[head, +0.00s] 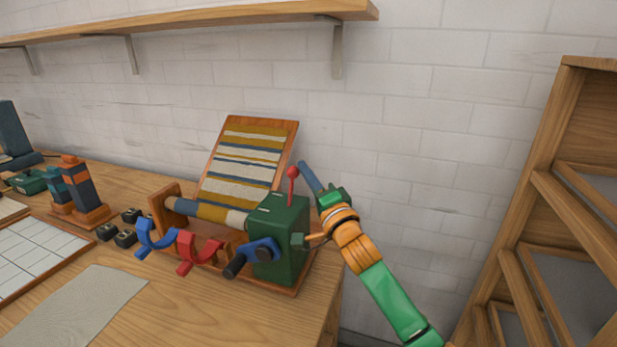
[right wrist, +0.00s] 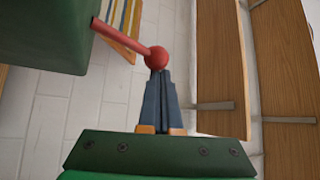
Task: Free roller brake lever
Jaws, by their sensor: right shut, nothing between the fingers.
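The brake lever (head: 292,181) is a thin red rod with a round red knob, standing up from the top of the green roller housing (head: 281,235). In the right wrist view the red knob (right wrist: 157,58) lies right at the tips of my fingers. My right gripper (head: 306,170) is to the right of the lever in the head view, its blue-grey fingers pointing up and left. In the right wrist view the fingers (right wrist: 161,74) are together and empty; whether they touch the knob I cannot tell. My left gripper is not in view.
The striped roller (head: 208,211) joins the housing, with a blue crank (head: 260,250) in front. Blue (head: 154,238) and red (head: 197,254) clips sit before it. A woven sample board (head: 245,160) leans behind. A wooden shelf unit (head: 560,200) stands right.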

